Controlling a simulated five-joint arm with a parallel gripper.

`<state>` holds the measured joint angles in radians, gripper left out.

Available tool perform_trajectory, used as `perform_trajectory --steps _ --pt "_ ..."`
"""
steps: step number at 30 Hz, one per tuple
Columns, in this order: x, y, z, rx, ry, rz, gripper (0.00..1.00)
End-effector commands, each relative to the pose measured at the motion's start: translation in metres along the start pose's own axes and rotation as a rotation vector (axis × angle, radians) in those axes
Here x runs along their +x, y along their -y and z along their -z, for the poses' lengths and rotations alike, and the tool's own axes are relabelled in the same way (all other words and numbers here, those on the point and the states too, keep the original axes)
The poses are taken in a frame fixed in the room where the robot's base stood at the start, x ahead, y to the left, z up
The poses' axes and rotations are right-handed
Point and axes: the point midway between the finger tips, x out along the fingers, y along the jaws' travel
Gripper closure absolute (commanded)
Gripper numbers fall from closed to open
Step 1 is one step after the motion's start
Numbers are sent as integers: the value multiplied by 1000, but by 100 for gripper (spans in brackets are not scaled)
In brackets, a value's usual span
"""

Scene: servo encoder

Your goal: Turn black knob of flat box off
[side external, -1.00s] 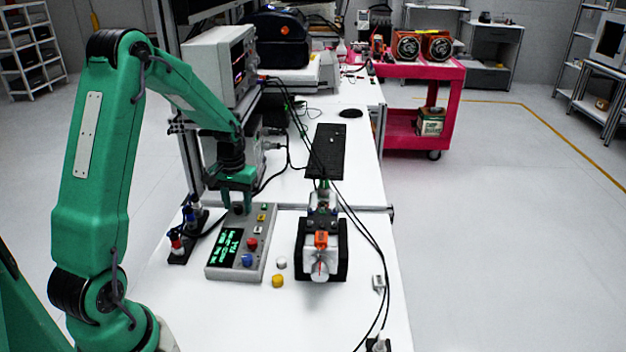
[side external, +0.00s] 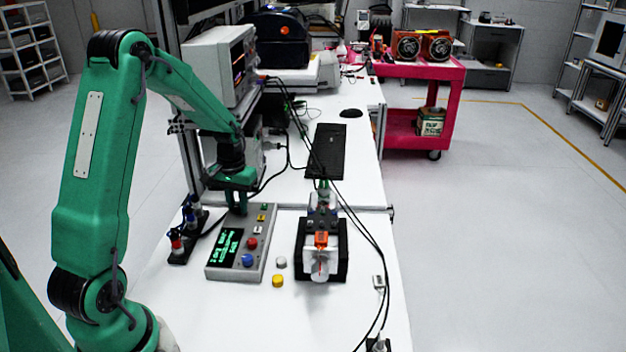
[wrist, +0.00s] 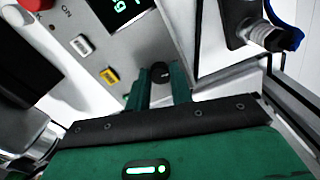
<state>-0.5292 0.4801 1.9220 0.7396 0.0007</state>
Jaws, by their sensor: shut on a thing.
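The flat box (side external: 228,272) is a grey panel with a lit green-text display (side external: 225,246), lying on the white bench in the side view. Its black knob (wrist: 160,70) shows in the wrist view, near the box's edge, with a small white mark on its face. My gripper (side external: 239,211) points down over the far end of the box. In the wrist view, the green fingers of my gripper (wrist: 160,80) stand on both sides of the knob and are shut on it. The knob is hidden by the gripper in the side view.
Red (side external: 251,243) and blue (side external: 247,260) buttons sit on the box. A white cap (side external: 281,262) and a yellow cap (side external: 277,281) lie beside it. A clamped motor (side external: 322,240) stands to the right, with cables. Connectors (side external: 178,246) stand at the left.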

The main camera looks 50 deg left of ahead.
Motion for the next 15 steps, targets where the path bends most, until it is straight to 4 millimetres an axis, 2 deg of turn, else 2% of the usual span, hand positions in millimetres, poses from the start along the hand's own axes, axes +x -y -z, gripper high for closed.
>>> perform_trajectory --steps 15 --pt "-1 0 0 371 -1 0 100"
